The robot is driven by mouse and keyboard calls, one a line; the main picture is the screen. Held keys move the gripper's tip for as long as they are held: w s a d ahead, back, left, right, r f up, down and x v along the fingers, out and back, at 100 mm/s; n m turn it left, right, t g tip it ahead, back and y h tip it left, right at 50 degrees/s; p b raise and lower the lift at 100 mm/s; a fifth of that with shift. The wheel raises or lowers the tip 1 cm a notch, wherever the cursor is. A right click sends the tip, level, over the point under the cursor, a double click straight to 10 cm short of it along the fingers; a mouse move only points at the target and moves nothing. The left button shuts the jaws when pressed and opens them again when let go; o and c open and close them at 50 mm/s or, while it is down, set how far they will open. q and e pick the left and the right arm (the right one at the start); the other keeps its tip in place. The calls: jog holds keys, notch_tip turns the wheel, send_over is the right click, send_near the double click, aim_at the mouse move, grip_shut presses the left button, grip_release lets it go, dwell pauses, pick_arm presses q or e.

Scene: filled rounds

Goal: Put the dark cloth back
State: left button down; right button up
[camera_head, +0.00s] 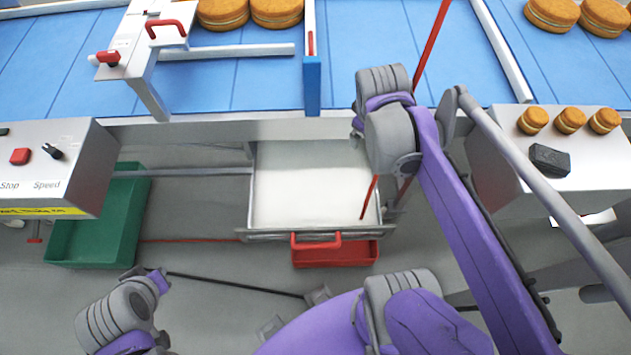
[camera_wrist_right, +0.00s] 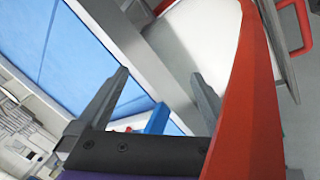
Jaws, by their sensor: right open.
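A small dark block-like thing (camera_head: 549,160), apparently the folded dark cloth, lies on the light grey housing (camera_head: 505,170) at the right, in front of three small round cakes. My right arm reaches up the middle of the head view, and its bent joint hides the right gripper there. In the right wrist view the right gripper (camera_wrist_right: 162,88) is open, its two grey fingers apart with nothing seen between them. A thick red bar (camera_wrist_right: 248,100) passes close beside the right finger. My left arm shows at the lower left; its gripper cannot be made out.
A white tray (camera_head: 300,185) with a red handle (camera_head: 316,241) sits under the blue conveyor (camera_head: 235,80). A green bin (camera_head: 105,225) and a red bin (camera_head: 335,255) stand below. A control box (camera_head: 75,150) is at left. Large round cakes (camera_head: 250,12) lie on the belts.

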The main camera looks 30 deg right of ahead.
jog(key=s+a+f+m+t+y, duration=0.1)
jog(key=a+f, duration=0.1)
jog(key=a, duration=0.7)
jog(key=s+a+f+m+t+y, duration=0.1)
jog(key=a+f+y, duration=0.1)
jog(key=a, duration=0.6)
jog(key=shift+a+f+m+t, duration=0.3)
jog(key=shift+a+f+m, duration=0.1)
jog(key=shift+f, duration=0.3)
jog(key=shift+d, duration=0.1)
